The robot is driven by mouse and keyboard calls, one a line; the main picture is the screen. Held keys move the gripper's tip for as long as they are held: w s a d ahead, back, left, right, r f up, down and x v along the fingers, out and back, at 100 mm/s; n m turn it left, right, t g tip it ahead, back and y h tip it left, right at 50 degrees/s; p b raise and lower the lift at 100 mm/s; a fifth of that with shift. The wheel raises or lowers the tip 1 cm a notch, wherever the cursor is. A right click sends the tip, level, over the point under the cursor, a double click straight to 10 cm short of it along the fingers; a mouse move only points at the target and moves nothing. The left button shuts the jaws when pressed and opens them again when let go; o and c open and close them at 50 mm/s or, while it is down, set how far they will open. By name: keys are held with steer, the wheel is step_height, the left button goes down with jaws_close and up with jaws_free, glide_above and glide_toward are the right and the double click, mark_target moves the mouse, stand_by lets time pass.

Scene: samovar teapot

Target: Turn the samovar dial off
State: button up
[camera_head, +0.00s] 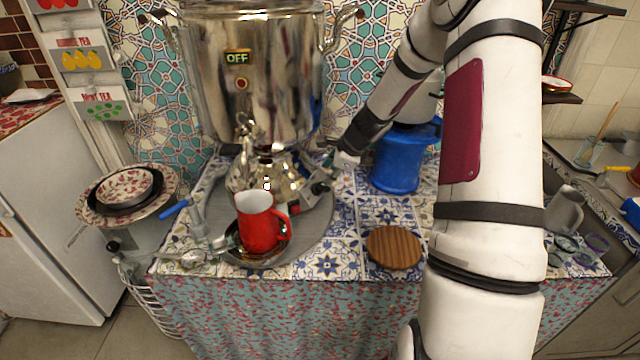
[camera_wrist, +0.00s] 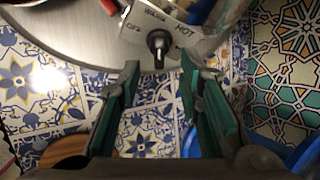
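The large silver samovar (camera_head: 285,80) stands at the back of the tiled counter, with a small display reading OFF (camera_head: 238,57) on its body. Its dial (camera_wrist: 158,42) is a black knob on a pale plate marked OFF, a middle word that looks like WARM, and HOT. The knob looks roughly upright in the wrist view; I cannot tell which mark it selects. My gripper (camera_wrist: 160,72) is open and empty, its two green-lined fingers on either side of and short of the knob. In the head view my gripper (camera_head: 340,165) is beside the samovar's lower right.
A red mug (camera_head: 258,228) stands on a dish in front of the samovar. A round wooden coaster (camera_head: 394,247) lies right of it, and a blue container (camera_head: 396,165) stands behind. Bare tiles lie between the mug and the coaster.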

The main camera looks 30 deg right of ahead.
mark_target(321, 183)
steer(key=x, duration=0.9)
steer(key=shift+s, duration=0.1)
steer(key=shift+a, duration=0.1)
jaws_close()
